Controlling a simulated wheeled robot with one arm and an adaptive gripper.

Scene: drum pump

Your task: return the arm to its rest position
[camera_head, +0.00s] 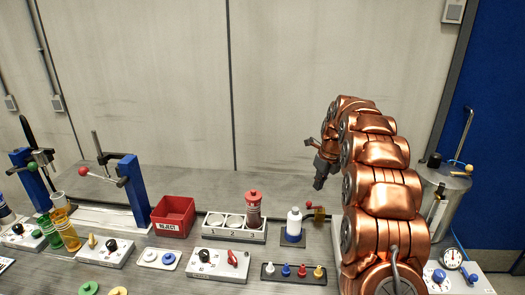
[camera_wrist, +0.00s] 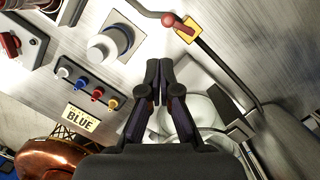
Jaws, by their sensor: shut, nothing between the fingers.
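My copper-coloured arm rises at the right in the head view and bends over at the top. My gripper (camera_head: 320,182) hangs from its end above the bench, pointing down. In the wrist view my gripper (camera_wrist: 159,65) has its two dark fingers together with nothing between them. It is apart from the bench and everything on it.
A white bottle (camera_head: 294,222) stands on a dark pad below my gripper. A rack (camera_head: 212,237) holds a red-capped item. A red reject bin (camera_head: 160,226), coloured nozzles (camera_head: 286,270) and a metal drum (camera_head: 452,190) are nearby. The air around my gripper is clear.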

